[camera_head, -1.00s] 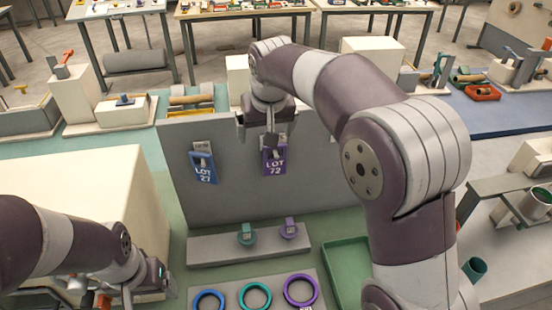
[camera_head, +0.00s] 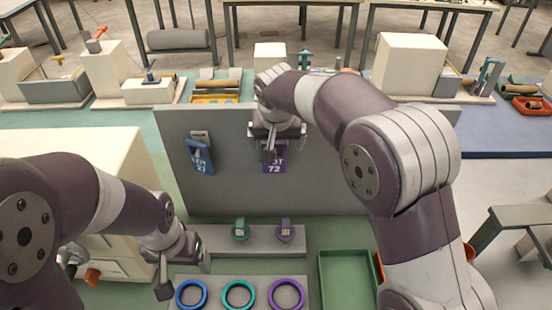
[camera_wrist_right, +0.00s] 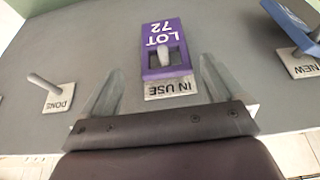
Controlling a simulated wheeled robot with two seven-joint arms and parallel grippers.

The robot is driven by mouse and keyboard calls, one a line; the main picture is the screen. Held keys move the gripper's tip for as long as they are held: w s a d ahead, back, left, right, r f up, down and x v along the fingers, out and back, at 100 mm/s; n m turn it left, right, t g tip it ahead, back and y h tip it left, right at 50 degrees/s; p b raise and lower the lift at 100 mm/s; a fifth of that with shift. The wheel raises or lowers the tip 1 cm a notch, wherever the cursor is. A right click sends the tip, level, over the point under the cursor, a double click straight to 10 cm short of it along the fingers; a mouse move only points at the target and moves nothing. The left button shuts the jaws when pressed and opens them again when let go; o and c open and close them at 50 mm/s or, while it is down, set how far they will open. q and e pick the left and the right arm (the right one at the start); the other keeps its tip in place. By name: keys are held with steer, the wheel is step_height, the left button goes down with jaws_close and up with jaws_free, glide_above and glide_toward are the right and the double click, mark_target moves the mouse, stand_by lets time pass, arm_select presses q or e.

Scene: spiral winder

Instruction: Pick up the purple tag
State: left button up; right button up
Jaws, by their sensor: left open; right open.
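The purple tag (camera_head: 275,164), marked LOT 72, hangs on a peg of the upright grey board (camera_head: 330,180). In the right wrist view the tag (camera_wrist_right: 165,47) sits above the IN USE label (camera_wrist_right: 171,88), with the peg through its opening. My right gripper (camera_head: 274,146) is open in front of the tag and partly covers it in the head view. In the wrist view its fingers (camera_wrist_right: 160,88) stand apart on either side of the label, near the tag's lower end; no grip shows. My left gripper (camera_head: 182,272) is open and empty at the lower left, away from the board.
A blue tag (camera_head: 200,157) hangs left on the board. A DONE label (camera_wrist_right: 58,97) has a bare peg. Below stand a grey ledge (camera_head: 262,240) with teal and purple pieces, blue, teal and purple rings (camera_head: 287,294), and an empty green tray (camera_head: 346,280).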

mark_target(274, 148)
steer(key=shift+p+x, duration=1)
steer(key=shift+x, duration=0.1)
steer(key=shift+w+a+f, duration=0.25)
steer(key=shift+f, duration=0.3)
steer(key=shift+w+a+f, duration=0.25)
steer(key=shift+f, duration=0.35)
steer(key=shift+w+f, duration=0.15)
steer(key=shift+f, duration=0.05)
steer(key=shift+d, duration=0.25)
steer(key=shift+c, duration=0.9)
steer(key=c, duration=0.9)
